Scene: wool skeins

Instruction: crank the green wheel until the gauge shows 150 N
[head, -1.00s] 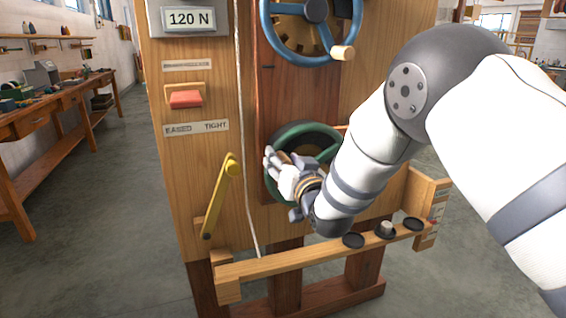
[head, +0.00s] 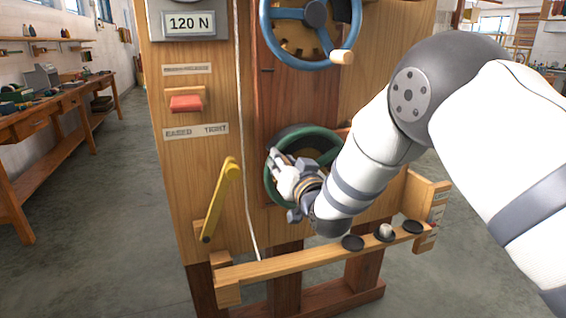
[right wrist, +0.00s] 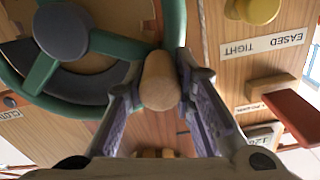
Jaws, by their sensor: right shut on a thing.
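The green wheel (head: 331,140) is mounted low on the wooden panel, partly hidden by my right gripper and forearm. It also shows in the right wrist view (right wrist: 39,72), with its wooden crank knob (right wrist: 158,80) between my fingers. My right gripper (head: 277,160) is shut on that knob, at the left side of the wheel in the head view. In the right wrist view its two fingers (right wrist: 160,95) lie on either side of the knob. The gauge (head: 190,23) at the top left of the panel reads 120 N. My left gripper is not in view.
A blue wheel (head: 267,35) with a wooden knob is above the green one. A red block (head: 186,103) and a yellow lever (head: 220,200) are on the panel's left, by an EASED/TIGHT label (head: 196,131). A wooden rail (head: 290,263) with black discs crosses below.

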